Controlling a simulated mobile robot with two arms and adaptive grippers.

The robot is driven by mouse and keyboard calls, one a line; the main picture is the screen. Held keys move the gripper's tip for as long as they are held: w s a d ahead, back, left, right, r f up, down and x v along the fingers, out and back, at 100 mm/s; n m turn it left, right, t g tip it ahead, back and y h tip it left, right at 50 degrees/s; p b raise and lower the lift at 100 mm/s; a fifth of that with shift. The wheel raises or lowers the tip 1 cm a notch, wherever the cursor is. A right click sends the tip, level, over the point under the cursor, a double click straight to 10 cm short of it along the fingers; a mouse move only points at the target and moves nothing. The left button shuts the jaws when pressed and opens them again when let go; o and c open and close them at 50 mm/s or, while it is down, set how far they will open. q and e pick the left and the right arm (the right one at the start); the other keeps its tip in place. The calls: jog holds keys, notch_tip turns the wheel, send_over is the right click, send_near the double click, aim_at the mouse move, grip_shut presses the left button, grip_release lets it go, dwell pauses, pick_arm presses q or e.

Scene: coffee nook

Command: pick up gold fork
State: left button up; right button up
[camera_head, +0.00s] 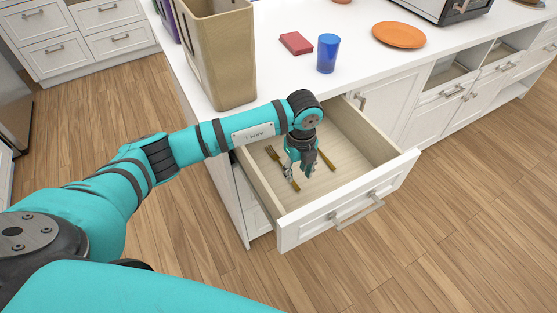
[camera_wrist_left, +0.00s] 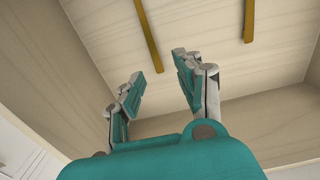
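The gold fork (camera_head: 293,182) lies on the floor of the open drawer, its tined end toward the back left. My left gripper (camera_head: 300,171) is inside the drawer, above and partly over the fork, hiding its middle. A second gold utensil (camera_head: 327,160) lies to the right; its far end is hidden by the gripper and arm. In the left wrist view the fingers (camera_wrist_left: 158,80) are apart with nothing between them. Two gold handles (camera_wrist_left: 148,35) show beyond the fingertips; I cannot tell which is the fork's. My right gripper is not in view.
The pulled-out drawer (camera_head: 345,205) has walls around the gripper. On the white counter (camera_head: 350,75) stand a tan bin (camera_head: 222,60), a blue cup (camera_head: 328,53), a red box (camera_head: 296,43) and an orange plate (camera_head: 398,35). The wooden floor in front is clear.

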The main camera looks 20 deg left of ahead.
aim_at(296, 186)
pick_arm(q)
jog(key=f, duration=0.3)
jog(key=f+p, duration=0.1)
jog(key=shift+s+f, duration=0.3)
jog(key=shift+f, duration=0.25)
grip_shut()
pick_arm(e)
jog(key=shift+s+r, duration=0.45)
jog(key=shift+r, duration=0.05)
